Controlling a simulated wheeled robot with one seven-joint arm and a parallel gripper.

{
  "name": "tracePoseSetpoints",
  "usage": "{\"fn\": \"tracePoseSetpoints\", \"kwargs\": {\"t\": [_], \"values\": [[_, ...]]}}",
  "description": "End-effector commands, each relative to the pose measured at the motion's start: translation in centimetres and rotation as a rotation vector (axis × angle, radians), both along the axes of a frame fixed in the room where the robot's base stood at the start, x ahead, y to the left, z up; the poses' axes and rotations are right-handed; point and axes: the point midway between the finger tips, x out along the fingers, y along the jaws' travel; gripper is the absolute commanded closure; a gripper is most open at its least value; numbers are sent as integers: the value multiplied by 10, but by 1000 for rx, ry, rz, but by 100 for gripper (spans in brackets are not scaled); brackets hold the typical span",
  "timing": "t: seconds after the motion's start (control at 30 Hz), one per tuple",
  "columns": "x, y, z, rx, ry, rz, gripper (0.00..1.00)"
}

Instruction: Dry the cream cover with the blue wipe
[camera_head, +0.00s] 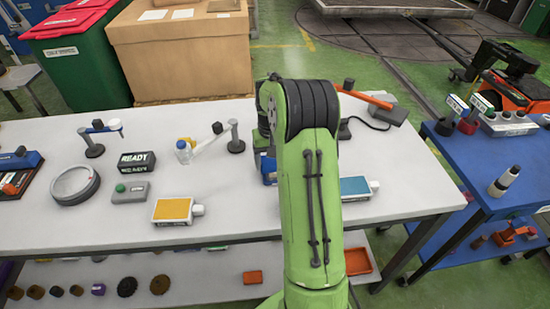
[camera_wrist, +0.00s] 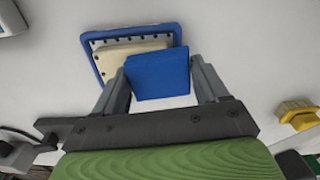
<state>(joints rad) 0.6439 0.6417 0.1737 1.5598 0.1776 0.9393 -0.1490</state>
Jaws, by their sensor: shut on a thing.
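In the wrist view my gripper (camera_wrist: 160,72) is shut on the blue wipe (camera_wrist: 158,76), a flat blue block between its two fingers. The cream cover (camera_wrist: 113,62) lies just beyond, with dark dots along its edges, inside a blue-rimmed frame (camera_wrist: 90,38). The wipe overlaps the lower right of the cover in the picture and hides that part. I cannot tell whether the wipe touches the cover. In the head view my arm hides the gripper, wipe and cover; only a bit of blue (camera_head: 267,170) shows beside the arm.
On the white table (camera_head: 235,205) are a yellow-topped pad (camera_head: 173,209), a READY sign (camera_head: 137,161), a grey box with a green button (camera_head: 131,191) and a round dish (camera_head: 74,185). Right of my arm lies a blue-topped pad (camera_head: 355,187). A blue bench (camera_head: 470,165) stands at the right.

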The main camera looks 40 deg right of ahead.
Motion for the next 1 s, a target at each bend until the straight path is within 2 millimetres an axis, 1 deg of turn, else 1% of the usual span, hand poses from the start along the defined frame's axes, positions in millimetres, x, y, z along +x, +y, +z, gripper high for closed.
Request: {"fn": "tracePoseSetpoints", "kwargs": {"t": [0.07, 0.13, 0.2, 0.27, 0.7, 0.83, 1.0], "values": [[1, 3, 0, 2, 1, 3, 55], [1, 4, 6, 2, 2, 3, 55], [2, 6, 26, 0, -2, 4, 55], [2, 7, 29, 1, 0, 4, 55], [4, 16, 69, 1, 0, 8, 55], [4, 18, 79, 1, 0, 10, 55], [4, 19, 82, 1, 0, 10, 55]]}}
